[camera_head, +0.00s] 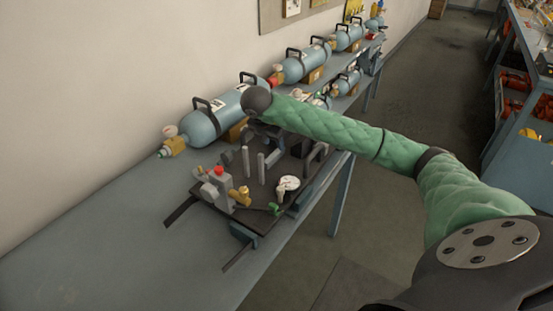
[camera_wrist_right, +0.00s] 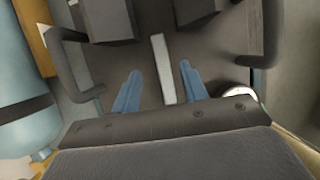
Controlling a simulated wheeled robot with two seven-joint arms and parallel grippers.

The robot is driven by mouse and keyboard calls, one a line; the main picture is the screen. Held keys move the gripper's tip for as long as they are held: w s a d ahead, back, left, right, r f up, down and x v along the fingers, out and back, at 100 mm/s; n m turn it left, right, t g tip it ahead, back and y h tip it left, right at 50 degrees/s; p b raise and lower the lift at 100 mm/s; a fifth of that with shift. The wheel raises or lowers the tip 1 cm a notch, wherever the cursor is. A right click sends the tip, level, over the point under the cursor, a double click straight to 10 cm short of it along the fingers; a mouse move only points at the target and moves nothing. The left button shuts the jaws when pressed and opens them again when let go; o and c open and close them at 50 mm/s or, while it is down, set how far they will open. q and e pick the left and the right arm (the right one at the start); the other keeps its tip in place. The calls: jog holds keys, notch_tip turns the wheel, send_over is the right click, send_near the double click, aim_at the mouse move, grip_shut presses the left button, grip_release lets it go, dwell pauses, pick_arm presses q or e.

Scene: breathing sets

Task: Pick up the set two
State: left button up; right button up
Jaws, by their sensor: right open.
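Several breathing sets, each with a pale blue cylinder and black handles, stand in a row on the bench; I cannot tell which is set two. The nearest set (camera_head: 205,123) lies by the wall. In front of it is a dark base plate (camera_head: 258,216) with grey and brass fittings and a round gauge (camera_head: 288,184). My right gripper (camera_head: 254,170) points down over this plate, at the end of the green arm. In the right wrist view, its blue fingers (camera_wrist_right: 160,72) are apart, on either side of a light grey bar (camera_wrist_right: 162,50). Contact cannot be told. My left gripper is out of view.
The blue-grey bench (camera_head: 90,235) is clear at the near left. More sets (camera_head: 303,64) stand farther along it. A shelf (camera_head: 515,105) with orange items stands at the right across the open floor (camera_head: 425,85). Black handles (camera_wrist_right: 271,35) rise near my right gripper.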

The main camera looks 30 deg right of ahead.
aim_at(277, 152)
jog(key=x, duration=0.4)
jog(key=shift+s+a+f, duration=0.15)
jog(key=shift+s+a, duration=0.05)
jog(key=shift+w+d+f, duration=0.1)
jog(key=shift+d+f, duration=0.1)
jog(key=shift+f, duration=0.15)
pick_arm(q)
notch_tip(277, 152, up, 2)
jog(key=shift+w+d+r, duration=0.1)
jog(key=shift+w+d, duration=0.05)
pick_arm(e)
grip_shut()
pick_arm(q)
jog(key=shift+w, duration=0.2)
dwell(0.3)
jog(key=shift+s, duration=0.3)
pick_arm(e)
jog(key=shift+r, duration=0.15)
